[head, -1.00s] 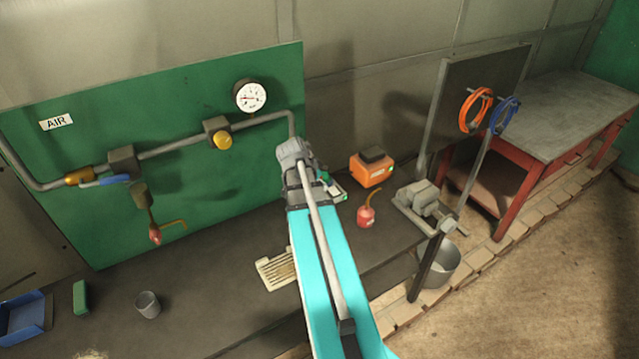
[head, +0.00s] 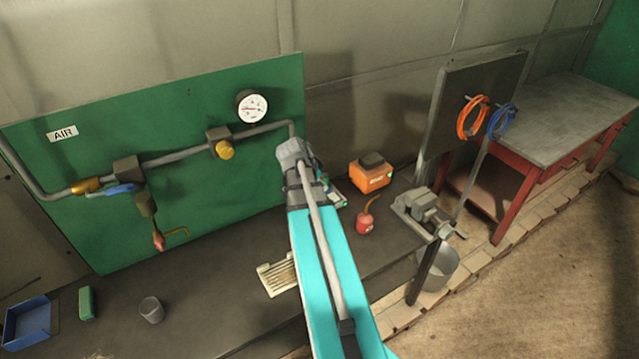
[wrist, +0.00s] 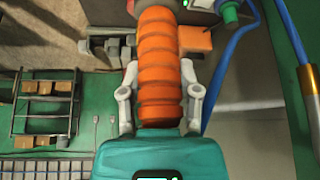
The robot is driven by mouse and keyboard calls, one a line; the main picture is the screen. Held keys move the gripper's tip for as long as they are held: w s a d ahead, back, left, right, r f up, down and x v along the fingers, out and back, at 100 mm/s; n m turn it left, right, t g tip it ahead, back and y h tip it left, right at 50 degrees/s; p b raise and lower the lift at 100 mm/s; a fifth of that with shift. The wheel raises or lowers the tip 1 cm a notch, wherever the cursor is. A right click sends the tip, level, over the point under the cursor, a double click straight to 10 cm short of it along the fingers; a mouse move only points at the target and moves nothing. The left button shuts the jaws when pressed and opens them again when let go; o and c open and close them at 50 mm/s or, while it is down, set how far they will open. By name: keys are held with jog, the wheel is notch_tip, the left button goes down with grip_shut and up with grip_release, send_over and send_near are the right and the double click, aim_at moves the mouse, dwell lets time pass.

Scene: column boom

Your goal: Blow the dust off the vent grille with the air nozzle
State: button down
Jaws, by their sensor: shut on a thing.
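My gripper (wrist: 158,85) is shut on an orange ribbed handle (wrist: 158,55), with a pale finger on each side of it. This looks like the air nozzle's grip; its tip is not clear to me. In the head view my gripper (head: 328,190) is mostly hidden behind my arm, above the bench. The cream vent grille (head: 274,278) lies on the dark bench to the left of my arm, which covers its right side. Its slots look brownish; I cannot tell how much dust is there.
A blue hose (wrist: 236,62) runs right of the handle. A red oil can (head: 365,222), an orange box (head: 371,177) and a grey vise-like machine (head: 420,207) stand right of my arm. A grey cup (head: 151,310), green block (head: 86,303) and blue tray (head: 30,322) are left.

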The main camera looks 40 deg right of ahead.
jog(key=shift+r+p, duration=2.6)
jog(key=shift+r, duration=0.15)
notch_tip(320, 180, down, 19)
jog(key=b, duration=1.9)
jog(key=shift+d, duration=0.1)
